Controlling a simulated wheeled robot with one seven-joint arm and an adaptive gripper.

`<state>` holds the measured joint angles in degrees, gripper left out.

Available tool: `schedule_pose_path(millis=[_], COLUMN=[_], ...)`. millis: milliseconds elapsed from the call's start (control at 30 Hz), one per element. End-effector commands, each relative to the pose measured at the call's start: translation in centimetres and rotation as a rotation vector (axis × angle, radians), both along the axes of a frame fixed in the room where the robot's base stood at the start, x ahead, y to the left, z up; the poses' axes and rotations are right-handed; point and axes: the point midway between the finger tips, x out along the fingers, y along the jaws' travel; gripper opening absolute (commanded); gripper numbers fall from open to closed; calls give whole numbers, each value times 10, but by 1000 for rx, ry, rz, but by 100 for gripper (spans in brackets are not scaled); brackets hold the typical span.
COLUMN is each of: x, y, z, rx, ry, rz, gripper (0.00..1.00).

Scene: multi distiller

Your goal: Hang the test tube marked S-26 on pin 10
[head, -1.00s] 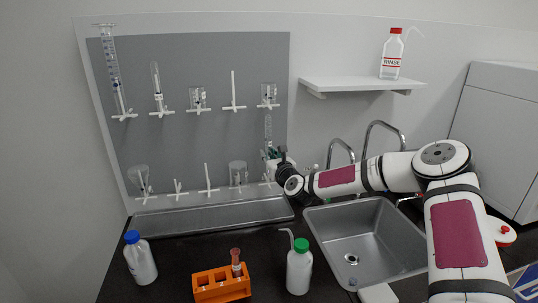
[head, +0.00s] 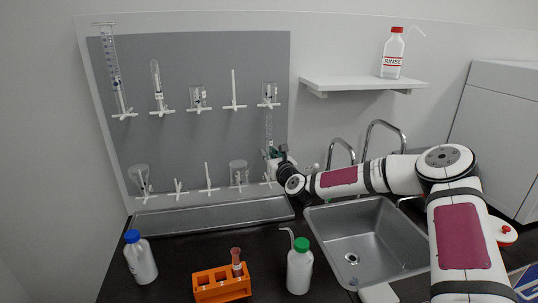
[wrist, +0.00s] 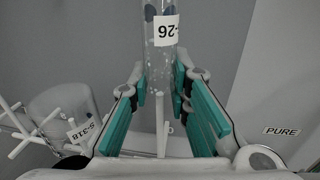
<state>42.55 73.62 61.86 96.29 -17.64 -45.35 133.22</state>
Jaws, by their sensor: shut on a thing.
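A clear test tube (wrist: 160,75) with a white label (wrist: 166,31) reading "-26" stands between the teal finger pads of my gripper (wrist: 161,88) in the wrist view. My gripper is shut on it. In the head view the tube (head: 269,130) is upright above my gripper (head: 271,154), at the lower right of the grey pegboard (head: 205,140). A white pin (head: 268,181) shows just below the gripper. In the wrist view a white pin (wrist: 162,128) lines up with the tube's lower end; whether they touch I cannot tell. Pin numbers are not readable.
An inverted beaker (head: 238,170) hangs on the neighbouring lower pin; its label reads S-318 in the wrist view. Bare lower pins (head: 208,180) lie further left. Glassware hangs on most upper pins. A drip tray (head: 210,215), sink (head: 365,240), bottles and an orange rack (head: 220,285) are below.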

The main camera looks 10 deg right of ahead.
Motion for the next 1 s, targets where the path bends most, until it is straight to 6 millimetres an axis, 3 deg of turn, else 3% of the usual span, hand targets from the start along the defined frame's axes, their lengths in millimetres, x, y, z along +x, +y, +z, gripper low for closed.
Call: schedule_pose_path(millis=[233, 1000], x=[0, 1], y=[0, 0], z=[-3, -37], rx=[-1, 0], ry=[0, -1], rz=[0, 0], gripper=[0, 0])
